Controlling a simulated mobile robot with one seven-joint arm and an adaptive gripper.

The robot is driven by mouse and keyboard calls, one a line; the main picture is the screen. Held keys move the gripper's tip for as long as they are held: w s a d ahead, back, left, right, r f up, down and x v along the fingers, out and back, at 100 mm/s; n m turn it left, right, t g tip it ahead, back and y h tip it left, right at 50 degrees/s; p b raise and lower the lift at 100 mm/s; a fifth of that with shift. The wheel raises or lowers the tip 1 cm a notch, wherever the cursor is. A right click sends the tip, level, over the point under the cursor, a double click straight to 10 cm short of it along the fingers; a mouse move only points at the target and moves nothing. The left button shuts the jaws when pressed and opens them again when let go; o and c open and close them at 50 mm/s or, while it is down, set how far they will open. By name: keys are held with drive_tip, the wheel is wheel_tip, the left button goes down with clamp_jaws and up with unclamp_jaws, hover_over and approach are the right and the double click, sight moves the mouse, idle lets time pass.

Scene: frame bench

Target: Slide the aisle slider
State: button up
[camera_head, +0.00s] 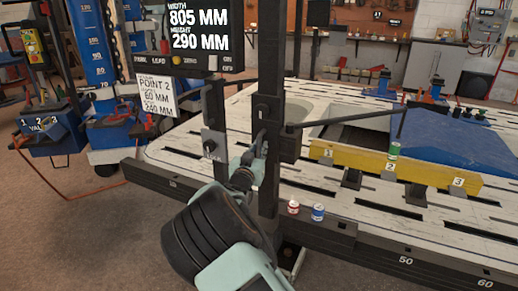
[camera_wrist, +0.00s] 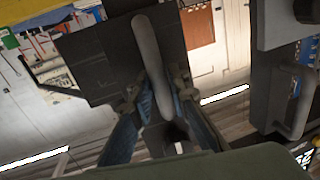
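A dark upright post (camera_head: 268,115) stands at the near edge of the bench and carries dark sliding blocks. My gripper (camera_head: 258,160) is at the post, level with a grey bar handle. In the wrist view, the handle (camera_wrist: 148,45) stands out from a dark block (camera_wrist: 95,60). Its lower part lies between the two blue-padded fingers of my gripper (camera_wrist: 167,100). The fingers are close on both sides of it; whether they press on it I cannot tell. A second dark block with a handle (camera_wrist: 300,105) is at the right, apart from the fingers. I cannot tell which block is the aisle slider.
A display (camera_head: 200,30) reads width 805 MM and height 290 MM. A card (camera_head: 156,95) reads point 2, 60 MM, 240 MM. A yellow numbered beam (camera_head: 430,173) lies on the bench.

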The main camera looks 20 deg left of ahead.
clamp_jaws()
wheel_tip(320, 180, up, 24)
drive_tip(key=p, duration=1.5)
drive_tip(key=shift+r, duration=0.2)
drive_tip(key=o, duration=0.5)
unclamp_jaws()
drive_tip(key=shift+f, duration=0.15)
drive_tip(key=s+d, duration=0.1)
drive_tip(key=s, duration=1.1)
drive_tip(key=shift+d, duration=0.25)
